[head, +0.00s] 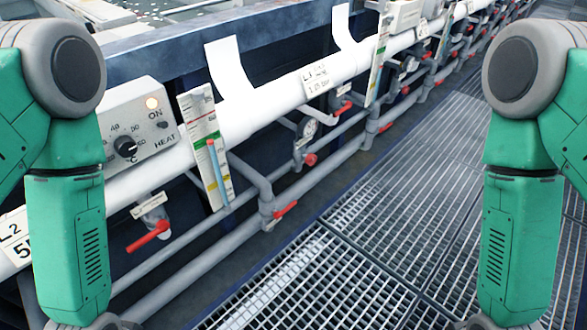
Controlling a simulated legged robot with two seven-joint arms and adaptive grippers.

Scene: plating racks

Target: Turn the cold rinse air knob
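No label reading cold rinse air is legible, so I cannot tell which control is the named knob. A red valve handle (148,236) sits on the pipework at the lower left, with a small tag above it. Another red handle (285,208) is on the lower grey pipe near the middle. A smaller red knob (310,159) sits below a round gauge (307,131). A black dial (126,147) is on the white HEAT control box (135,130). My two green arms hang at the left and right edges.
A white pipe (268,102) and grey pipes run diagonally along the dark tank side. A flow gauge (205,145) stands upright against it. More red valves (386,127) recede to the upper right. Open metal grating (400,220) covers the floor on the right.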

